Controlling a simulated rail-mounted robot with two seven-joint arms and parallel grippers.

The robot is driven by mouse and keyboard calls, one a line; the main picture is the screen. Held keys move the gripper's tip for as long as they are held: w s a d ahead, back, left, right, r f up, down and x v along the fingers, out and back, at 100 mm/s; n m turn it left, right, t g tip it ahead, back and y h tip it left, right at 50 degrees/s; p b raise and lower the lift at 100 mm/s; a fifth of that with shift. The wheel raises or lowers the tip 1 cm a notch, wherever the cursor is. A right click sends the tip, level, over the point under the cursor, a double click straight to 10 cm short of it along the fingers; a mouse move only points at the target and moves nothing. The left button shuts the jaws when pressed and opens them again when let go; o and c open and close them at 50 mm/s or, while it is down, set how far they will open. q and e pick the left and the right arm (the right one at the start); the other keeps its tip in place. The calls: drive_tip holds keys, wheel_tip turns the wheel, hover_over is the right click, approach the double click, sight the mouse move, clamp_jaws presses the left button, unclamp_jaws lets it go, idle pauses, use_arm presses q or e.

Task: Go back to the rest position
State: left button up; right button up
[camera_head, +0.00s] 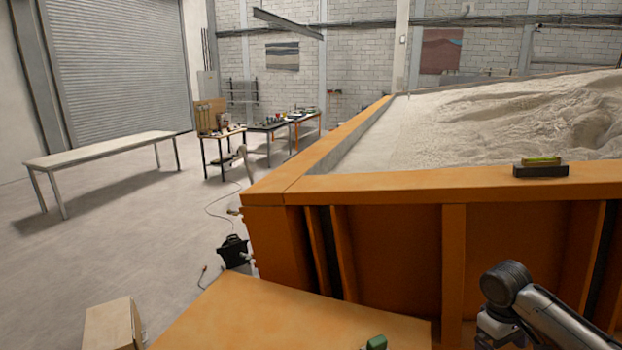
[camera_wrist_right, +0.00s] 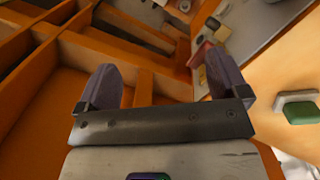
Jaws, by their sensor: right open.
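My right arm (camera_head: 525,310) comes in at the lower right of the head view, in front of the sandbed's orange side. Its gripper tips are not visible there. In the right wrist view my right gripper (camera_wrist_right: 163,82) is open, its two dark fingers wide apart. Nothing shows between them except orange framework behind. My left gripper and arm are not in view. The sandbed (camera_head: 420,186) is a large orange-framed box filled with pale sand, its near rim running across the head view.
A black block with a green-yellow top (camera_head: 541,168) sits on the sandbed's near rim. An orange surface (camera_head: 270,315) lies at front with a green item (camera_head: 376,343). A cardboard box (camera_head: 112,325) is at lower left. A long table (camera_head: 105,150) stands left; floor between is mostly clear.

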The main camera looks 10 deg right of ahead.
drive_tip(key=s+a+f+n+h, duration=0.25)
drive_tip(key=s+f, duration=0.25)
drive_tip(key=f, duration=0.6)
drive_tip(key=s+a+f+n+t, duration=0.15)
drive_tip(key=s+f, duration=0.25)
drive_tip(key=s, duration=0.4)
drive_tip(key=s+a+f+n+t, duration=0.1)
drive_tip(key=s+a+f+t, duration=0.25)
drive_tip(key=s, duration=0.45)
drive_tip(key=s+r+n+t+h, duration=0.2)
drive_tip(key=s+r, duration=0.1)
drive_tip(key=s, duration=0.5)
drive_tip(key=s+a+f+m+g+y, duration=0.1)
drive_tip(key=s+a+f+m+y, duration=0.15)
drive_tip(key=a, duration=0.65)
drive_tip(key=s+a+f+m+g+y, duration=0.1)
drive_tip(key=s+a+f+m+y, duration=0.2)
drive_tip(key=a, duration=0.7)
drive_tip(key=shift+m+y, duration=0.4)
drive_tip(key=shift+m, duration=0.05)
drive_tip(key=r+p, duration=0.2)
drive_tip(key=r, duration=0.1)
drive_tip(key=w+r+p, duration=0.1)
drive_tip(key=r+p, duration=0.1)
drive_tip(key=p, duration=0.1)
drive_tip(key=shift+w+a+r+p, duration=0.1)
drive_tip(key=shift+r+p, duration=0.25)
drive_tip(key=shift+r, duration=0.05)
